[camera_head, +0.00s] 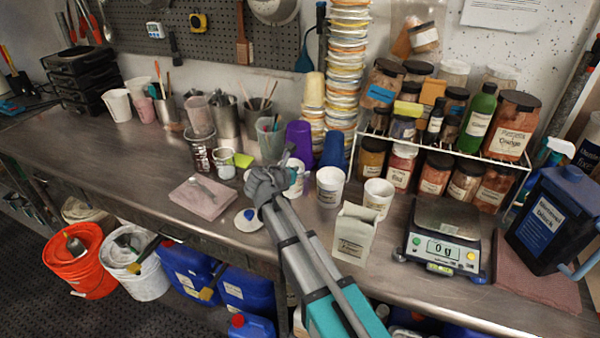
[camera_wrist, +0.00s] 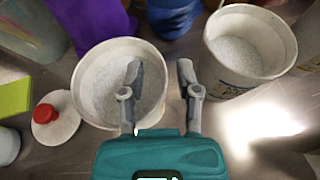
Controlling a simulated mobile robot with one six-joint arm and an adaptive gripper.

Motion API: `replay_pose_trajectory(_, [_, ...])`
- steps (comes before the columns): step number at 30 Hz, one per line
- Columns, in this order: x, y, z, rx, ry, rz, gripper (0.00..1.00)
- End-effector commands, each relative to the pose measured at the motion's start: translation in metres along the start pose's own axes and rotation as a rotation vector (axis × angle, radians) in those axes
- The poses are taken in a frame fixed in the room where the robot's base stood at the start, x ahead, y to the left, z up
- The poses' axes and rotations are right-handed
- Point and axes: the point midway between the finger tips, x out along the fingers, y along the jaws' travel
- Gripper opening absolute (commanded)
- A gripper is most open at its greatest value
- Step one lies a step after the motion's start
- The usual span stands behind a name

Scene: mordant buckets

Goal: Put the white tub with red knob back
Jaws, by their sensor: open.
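A white lid with a red knob (camera_wrist: 48,118) lies on the bench, left of an open white tub (camera_wrist: 110,85) holding pale powder, in the wrist view. In the head view my gripper partly hides this tub (camera_head: 297,180), and I cannot see the red-knobbed lid there. My gripper (camera_wrist: 160,70) is open at the tub's right side. Its left finger overlaps the tub's opening and its right finger lies beyond the rim; I cannot tell whether either touches. Another white lid, with a blue knob (camera_head: 250,219), lies at the bench's front.
Another open white tub (camera_wrist: 247,50) stands close on the right. A purple cup (camera_head: 299,140) and a blue cup (camera_head: 333,150) stand behind. A white carton (camera_head: 354,235) and a scale (camera_head: 443,240) are further right. A pink block (camera_head: 201,197) lies left.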

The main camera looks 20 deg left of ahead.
Motion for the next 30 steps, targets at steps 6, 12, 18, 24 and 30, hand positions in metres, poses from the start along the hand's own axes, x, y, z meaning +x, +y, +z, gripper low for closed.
replay_pose_trajectory(6, [0.0, 0.0, 0.001, 0.0, 0.0, 0.0, 0.43])
replay_pose_trajectory(12, [-0.01, 0.0, 0.002, -0.001, 0.0, 0.002, 0.43])
replay_pose_trajectory(18, [-0.033, -0.001, 0.003, -0.001, 0.0, 0.002, 0.43])
replay_pose_trajectory(24, [-0.066, 0.0, 0.003, -0.001, 0.0, 0.003, 0.43])
replay_pose_trajectory(30, [-0.097, 0.0, 0.003, -0.001, 0.0, 0.003, 0.43])
